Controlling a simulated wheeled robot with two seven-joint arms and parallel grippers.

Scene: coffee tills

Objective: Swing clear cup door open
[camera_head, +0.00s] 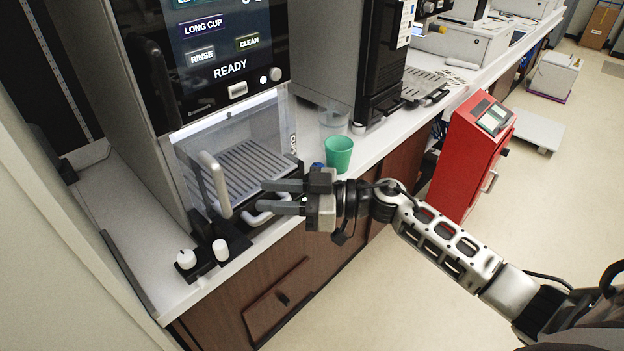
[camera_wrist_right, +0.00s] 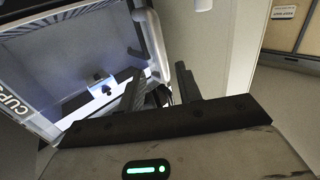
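The clear cup door (camera_head: 236,137) is a see-through panel on the front of the coffee machine, over a slatted drip tray (camera_head: 240,165). Its pale upright handle (camera_head: 215,183) stands out at the left side; I cannot tell whether the door is fully closed. My right gripper (camera_head: 264,197) is open and empty, to the right of the handle, with its fingers pointing left. In the right wrist view, the door (camera_wrist_right: 75,60) with CUPS lettering and the pale handle (camera_wrist_right: 152,40) lie beyond the open fingers (camera_wrist_right: 158,87). My left gripper is not in view.
A green cup (camera_head: 339,154) and a clear cup (camera_head: 333,121) stand on the white counter just right of the machine. A curved white bar (camera_head: 258,217) lies low by my fingers. White knobs (camera_head: 220,249) sit at the counter's front left. A red cabinet (camera_head: 470,150) stands right.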

